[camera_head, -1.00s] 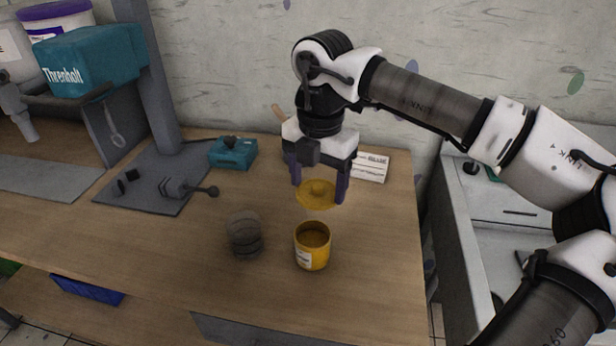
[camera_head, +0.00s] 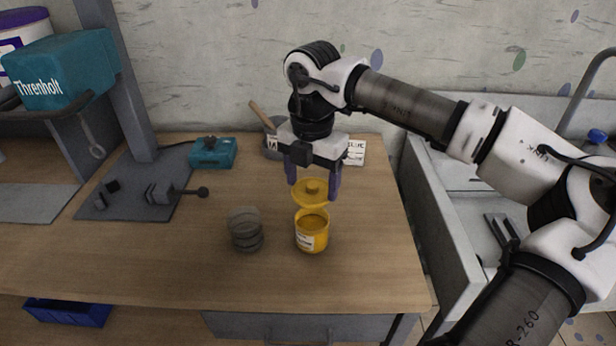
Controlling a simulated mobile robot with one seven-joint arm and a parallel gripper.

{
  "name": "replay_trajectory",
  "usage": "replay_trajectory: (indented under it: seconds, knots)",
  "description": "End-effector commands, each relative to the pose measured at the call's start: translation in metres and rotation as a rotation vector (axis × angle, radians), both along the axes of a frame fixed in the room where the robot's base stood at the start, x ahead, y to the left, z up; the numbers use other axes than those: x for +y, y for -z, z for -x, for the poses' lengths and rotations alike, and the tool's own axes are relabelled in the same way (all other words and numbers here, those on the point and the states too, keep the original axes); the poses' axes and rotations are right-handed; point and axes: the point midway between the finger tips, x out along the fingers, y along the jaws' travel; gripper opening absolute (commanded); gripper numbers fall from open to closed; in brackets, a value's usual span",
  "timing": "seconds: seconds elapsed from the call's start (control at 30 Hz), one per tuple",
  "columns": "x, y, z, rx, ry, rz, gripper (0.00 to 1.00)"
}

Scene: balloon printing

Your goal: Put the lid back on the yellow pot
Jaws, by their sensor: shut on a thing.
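The yellow pot (camera_head: 311,238) stands upright and uncovered on the wooden table, with a pale label on its front. Its yellow lid (camera_head: 308,200) is just behind and above the pot's rim, knob up. My gripper (camera_head: 311,190) points down and is shut on the lid, one dark finger on each side. The lid's front edge reaches close to the pot's back rim; I cannot tell whether they touch.
A dark grey ribbed jar (camera_head: 246,230) stands just left of the pot. A teal box (camera_head: 212,153) and a dark press base (camera_head: 140,190) with a knobbed handle are farther left. A grey container (camera_head: 270,145) and a white card (camera_head: 355,152) are behind my gripper. The table front is clear.

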Motion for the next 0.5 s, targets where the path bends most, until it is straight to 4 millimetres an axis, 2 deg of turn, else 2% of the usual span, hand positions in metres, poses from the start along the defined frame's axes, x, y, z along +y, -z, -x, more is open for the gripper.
replay_trajectory:
  seconds: [0.27,0.5]
  knots:
    - [0.000,0.017,0.000,0.000,-0.001,0.001,0.48]
    - [0.000,0.040,0.000,0.000,-0.002,0.000,0.48]
